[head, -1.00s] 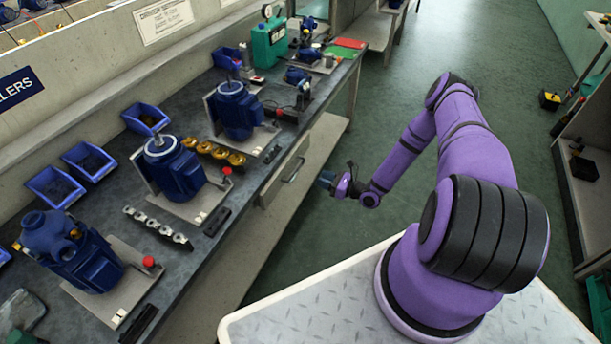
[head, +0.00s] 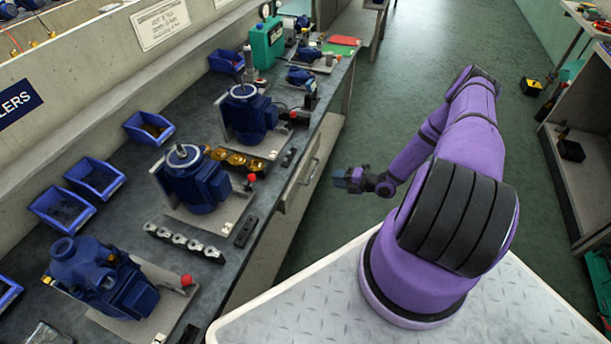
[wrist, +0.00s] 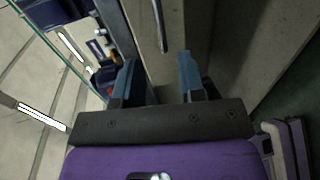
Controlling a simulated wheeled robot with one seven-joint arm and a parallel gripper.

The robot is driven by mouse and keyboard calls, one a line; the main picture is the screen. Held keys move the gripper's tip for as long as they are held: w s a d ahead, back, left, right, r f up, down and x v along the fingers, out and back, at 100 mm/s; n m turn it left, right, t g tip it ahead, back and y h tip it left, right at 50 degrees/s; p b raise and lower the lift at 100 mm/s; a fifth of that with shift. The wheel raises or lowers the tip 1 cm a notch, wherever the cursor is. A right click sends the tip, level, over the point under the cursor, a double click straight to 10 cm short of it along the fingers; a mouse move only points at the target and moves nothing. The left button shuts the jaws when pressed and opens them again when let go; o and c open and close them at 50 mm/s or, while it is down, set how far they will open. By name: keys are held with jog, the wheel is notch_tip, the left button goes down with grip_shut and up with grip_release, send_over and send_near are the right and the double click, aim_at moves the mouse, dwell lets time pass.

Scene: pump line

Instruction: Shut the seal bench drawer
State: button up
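The seal bench drawer (head: 298,178) is in the bench's front edge, left of my gripper in the head view. Its pale front appears to stand out a little from the bench; how far is hard to tell. Its bar handle (head: 311,171) is on that front. In the wrist view the handle (wrist: 160,25) shows as a dark bar on the pale drawer front (wrist: 182,25), beyond the fingertips. My gripper (head: 345,179) is in the aisle, apart from the drawer and facing it. In the wrist view its two blue fingers (wrist: 157,72) are apart with nothing between them.
The bench top (head: 135,215) carries several blue pumps, including one near the drawer (head: 247,115), blue bins (head: 95,178) and a row of brass parts (head: 235,160). The aisle floor (head: 415,75) is clear. A shelf unit (head: 570,185) stands at the right.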

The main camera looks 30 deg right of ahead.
aim_at(312, 174)
jog(key=x, duration=1)
jog(key=shift+w+a, duration=0.2)
jog(key=shift+w, duration=0.1)
grip_shut()
